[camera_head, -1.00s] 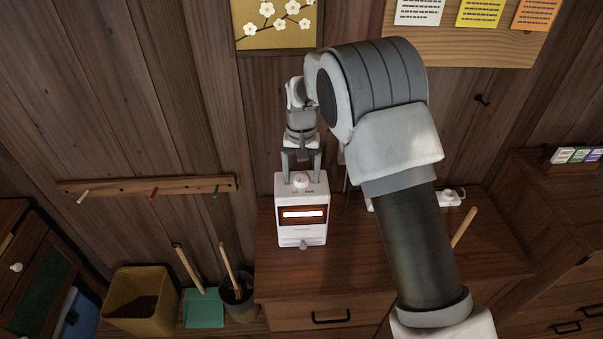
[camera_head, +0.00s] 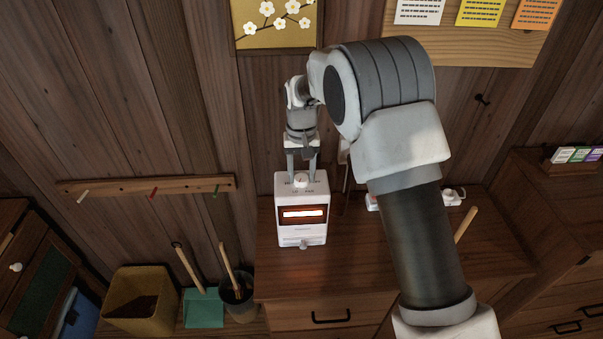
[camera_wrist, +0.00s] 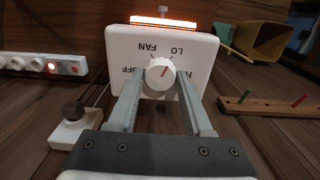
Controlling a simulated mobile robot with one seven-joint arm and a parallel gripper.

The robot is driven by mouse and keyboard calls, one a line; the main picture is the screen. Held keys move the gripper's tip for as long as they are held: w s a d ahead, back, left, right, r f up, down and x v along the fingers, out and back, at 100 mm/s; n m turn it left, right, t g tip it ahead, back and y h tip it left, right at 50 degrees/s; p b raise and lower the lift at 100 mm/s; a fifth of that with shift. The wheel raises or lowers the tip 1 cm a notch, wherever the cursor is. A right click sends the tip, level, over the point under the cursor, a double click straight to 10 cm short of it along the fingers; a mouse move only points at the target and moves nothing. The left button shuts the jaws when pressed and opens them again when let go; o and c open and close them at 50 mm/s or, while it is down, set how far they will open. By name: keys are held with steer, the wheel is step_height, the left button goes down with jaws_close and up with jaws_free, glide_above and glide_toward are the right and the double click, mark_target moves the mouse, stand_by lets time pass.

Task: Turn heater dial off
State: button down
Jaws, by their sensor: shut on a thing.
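The heater is a small white box (camera_head: 289,230) standing upright on the wooden cabinet, with a glowing orange window in its front. Its round white dial (camera_wrist: 151,75) is on the top face, with OFF, FAN, LO and HI printed around it, upside down in the wrist view. A red mark on the dial points up and right there, roughly toward LO; the exact setting is hard to tell. My gripper (camera_head: 302,179) reaches down from above, its two fingers shut on the dial from either side. It also shows in the wrist view (camera_wrist: 160,82).
A peg rail (camera_head: 120,186) is on the wall. Bins and handled tools stand low at the left.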

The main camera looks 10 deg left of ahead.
steer(key=n, duration=1.1)
steer(key=shift+n, duration=0.3)
steer(key=n+p, duration=0.1)
steer(key=n, duration=0.4)
steer(key=shift+r, duration=0.1)
steer(key=n+p, duration=0.1)
steer(key=n, duration=0.4)
steer(key=shift+n, duration=0.3)
steer(key=shift+c, duration=1.6)
jaws_free()
